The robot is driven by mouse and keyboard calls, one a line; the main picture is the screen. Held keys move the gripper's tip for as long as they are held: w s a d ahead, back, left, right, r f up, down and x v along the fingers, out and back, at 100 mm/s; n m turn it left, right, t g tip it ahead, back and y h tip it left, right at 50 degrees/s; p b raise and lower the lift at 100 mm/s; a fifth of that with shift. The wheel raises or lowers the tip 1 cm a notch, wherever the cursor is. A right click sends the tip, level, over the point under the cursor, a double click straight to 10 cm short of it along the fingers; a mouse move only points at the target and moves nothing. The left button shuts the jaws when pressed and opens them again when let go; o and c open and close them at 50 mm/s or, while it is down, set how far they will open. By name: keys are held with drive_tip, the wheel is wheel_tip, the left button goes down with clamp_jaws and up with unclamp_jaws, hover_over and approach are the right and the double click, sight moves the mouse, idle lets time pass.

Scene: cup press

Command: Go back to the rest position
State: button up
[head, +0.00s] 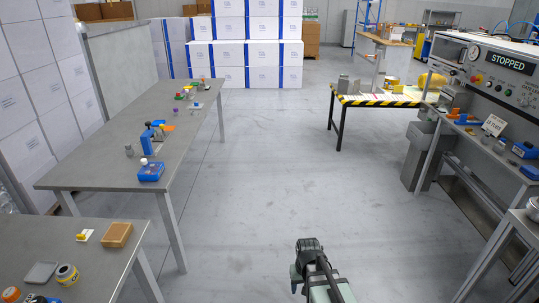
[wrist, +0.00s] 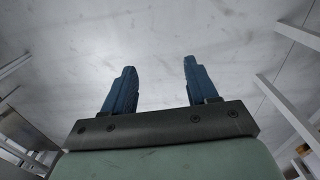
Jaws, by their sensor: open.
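My gripper (wrist: 158,85) shows in the wrist view with its two blue fingers apart and nothing between them. Beyond the fingers there is only bare grey floor (wrist: 155,35). In the head view my arm shows at the bottom, right of centre, over the open floor between the tables. My gripper (head: 295,282) is partly hidden there by the arm's dark wrist part. It touches no table or object in view.
A long grey table (head: 100,178) with a blue device (head: 150,140) stands at the left. A nearer table (head: 40,240) bears a brown block (head: 116,235). At the right stands a press machine with a "STOPPED" display (head: 508,63). The middle floor (head: 270,170) is clear.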

drive_tip(key=s+d+f+m, duration=0.1)
drive_tip(key=s+d+f, duration=0.15)
drive_tip(key=d, duration=0.35)
drive_tip(key=s+f+g, duration=0.3)
drive_tip(key=s+f, duration=0.6)
drive_tip(key=s, duration=0.6)
drive_tip(key=s+f+g, duration=0.3)
drive_tip(key=s+f, duration=0.7)
drive_tip(key=s, duration=0.5)
drive_tip(key=shift+a+g, duration=0.3)
drive_tip(key=shift+g, duration=0.1)
